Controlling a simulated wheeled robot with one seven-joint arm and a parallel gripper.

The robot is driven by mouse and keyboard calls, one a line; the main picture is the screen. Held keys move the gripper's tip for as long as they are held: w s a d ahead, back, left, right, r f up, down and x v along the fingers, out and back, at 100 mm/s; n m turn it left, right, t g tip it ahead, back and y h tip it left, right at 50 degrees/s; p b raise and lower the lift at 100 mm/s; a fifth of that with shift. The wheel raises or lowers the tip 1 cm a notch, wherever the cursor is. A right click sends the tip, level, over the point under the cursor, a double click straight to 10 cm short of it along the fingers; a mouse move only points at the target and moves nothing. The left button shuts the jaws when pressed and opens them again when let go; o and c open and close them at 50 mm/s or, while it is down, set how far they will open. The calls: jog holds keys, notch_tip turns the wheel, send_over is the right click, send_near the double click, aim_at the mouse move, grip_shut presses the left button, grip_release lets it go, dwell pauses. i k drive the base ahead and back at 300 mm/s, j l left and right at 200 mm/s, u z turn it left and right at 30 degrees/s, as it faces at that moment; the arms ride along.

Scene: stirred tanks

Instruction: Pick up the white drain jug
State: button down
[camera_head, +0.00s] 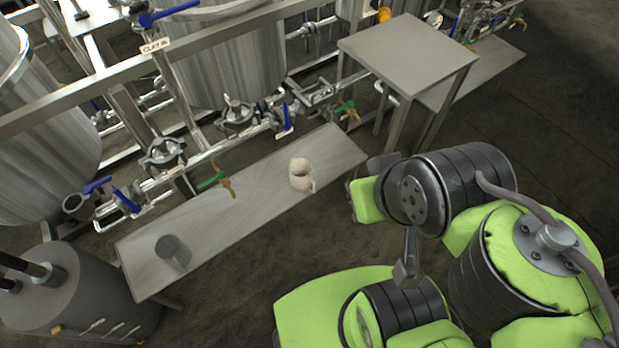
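The white drain jug (301,175) stands upright on a long, low metal bench, towards its far right end. Its handle is on the right side, facing my arm. Nothing is touching the jug. The end of my arm (410,195) is to the right of the jug, past the bench edge, with a clear gap between them. The fingers of my gripper cannot be made out clearly from this angle, so I cannot tell whether they are open or shut.
The metal bench (232,215) also bears a grey cup-like vessel (172,250) at its near left end. Valves and pipes with a green-handled tap (212,180) run along the bench's back edge. A higher metal table (408,50) stands behind at right. A grey tank is at lower left.

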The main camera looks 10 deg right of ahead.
aim_at(300, 169)
jog(key=i+u, duration=0.2)
jog(key=u, duration=0.25)
jog(key=i+l+u, duration=0.1)
jog(key=u, duration=0.35)
jog(key=i+l+u, duration=0.2)
jog(key=u, duration=0.25)
jog(key=i+l+u, duration=0.15)
jog(key=u, duration=0.3)
jog(key=l+u, duration=0.3)
jog(key=u, duration=0.15)
jog(key=i, duration=0.05)
